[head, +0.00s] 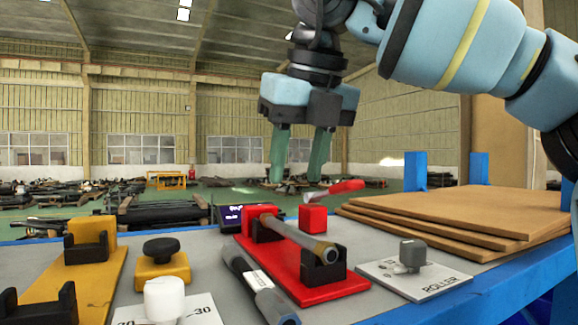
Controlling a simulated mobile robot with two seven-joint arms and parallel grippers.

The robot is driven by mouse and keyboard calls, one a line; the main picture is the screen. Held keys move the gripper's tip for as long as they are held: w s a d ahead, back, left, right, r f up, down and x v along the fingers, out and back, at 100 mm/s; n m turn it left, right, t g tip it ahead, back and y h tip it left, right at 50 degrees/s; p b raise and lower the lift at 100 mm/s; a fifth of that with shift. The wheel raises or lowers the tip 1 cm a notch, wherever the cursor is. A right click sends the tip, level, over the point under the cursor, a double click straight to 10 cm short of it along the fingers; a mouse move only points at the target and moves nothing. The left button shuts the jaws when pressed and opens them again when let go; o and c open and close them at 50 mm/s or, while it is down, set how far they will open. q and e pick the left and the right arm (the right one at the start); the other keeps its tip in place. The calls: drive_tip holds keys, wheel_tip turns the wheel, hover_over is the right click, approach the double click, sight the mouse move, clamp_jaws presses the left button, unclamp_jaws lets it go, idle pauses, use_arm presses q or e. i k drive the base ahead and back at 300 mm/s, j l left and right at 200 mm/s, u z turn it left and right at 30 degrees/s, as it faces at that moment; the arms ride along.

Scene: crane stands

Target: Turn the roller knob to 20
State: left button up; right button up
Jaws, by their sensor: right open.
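The roller knob (412,254) is a small grey block-shaped knob on a white plate (440,279) marked "ROLLER", at the right front of the table. Some small scale marks show beside it, but I cannot read its setting. My right gripper (297,176) hangs with its green fingers pointing down, apart and empty. In the picture it is above and to the left of the knob, clear of it. My left gripper is not in view.
A red stand (318,292) holding a metal rod lies left of the knob plate. Stacked brown boards (460,207) lie behind it. A white dial knob (164,297), a black knob on a yellow block (162,262) and a yellow stand (96,284) are at left.

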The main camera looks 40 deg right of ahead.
sight(413, 254)
drive_tip(key=k, duration=1.5)
